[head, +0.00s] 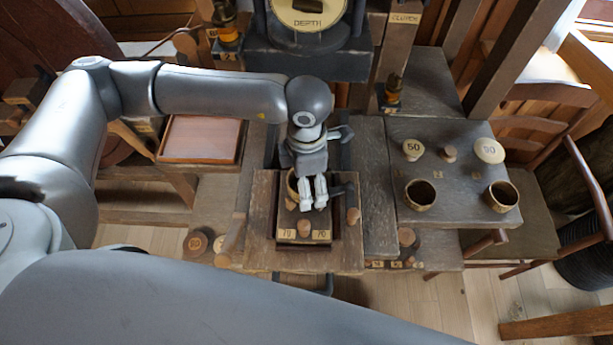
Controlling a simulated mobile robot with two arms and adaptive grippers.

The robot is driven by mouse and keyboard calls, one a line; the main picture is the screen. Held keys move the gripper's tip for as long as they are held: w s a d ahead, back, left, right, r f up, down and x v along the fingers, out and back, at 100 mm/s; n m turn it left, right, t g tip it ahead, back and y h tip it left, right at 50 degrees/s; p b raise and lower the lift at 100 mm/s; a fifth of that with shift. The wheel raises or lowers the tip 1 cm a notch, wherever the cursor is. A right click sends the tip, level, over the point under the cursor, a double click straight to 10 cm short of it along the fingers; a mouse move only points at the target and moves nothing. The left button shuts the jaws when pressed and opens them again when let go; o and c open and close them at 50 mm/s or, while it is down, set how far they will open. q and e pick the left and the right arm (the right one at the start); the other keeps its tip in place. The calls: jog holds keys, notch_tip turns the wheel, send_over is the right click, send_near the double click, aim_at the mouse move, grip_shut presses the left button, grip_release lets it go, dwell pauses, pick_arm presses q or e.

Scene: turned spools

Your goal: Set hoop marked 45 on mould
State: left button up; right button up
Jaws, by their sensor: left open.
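My left gripper (313,193) hangs fingers-down over a small wooden block with number labels (303,235) on the central bench. The gripper is open, and its fingers look close together from this angle. Behind them a pale round rim (292,186) is partly hidden; I cannot tell if the fingers touch it. On the right bench stand two hollow round wooden pieces, one on the left (420,194) and one on the right (501,196). I cannot read a 45 on anything, and I cannot tell which thing is the mould. My right gripper is out of view.
A dial marked DEPTH (307,12) rises behind my gripper. Wooden pegs flank the block.

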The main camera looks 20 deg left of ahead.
pick_arm(q)
jog(key=shift+r+p, duration=0.4)
jog(key=shift+p, duration=0.1)
notch_tip(320, 180, up, 12)
jog(key=b, duration=0.5)
jog(key=shift+f, duration=0.15)
dwell(0.3)
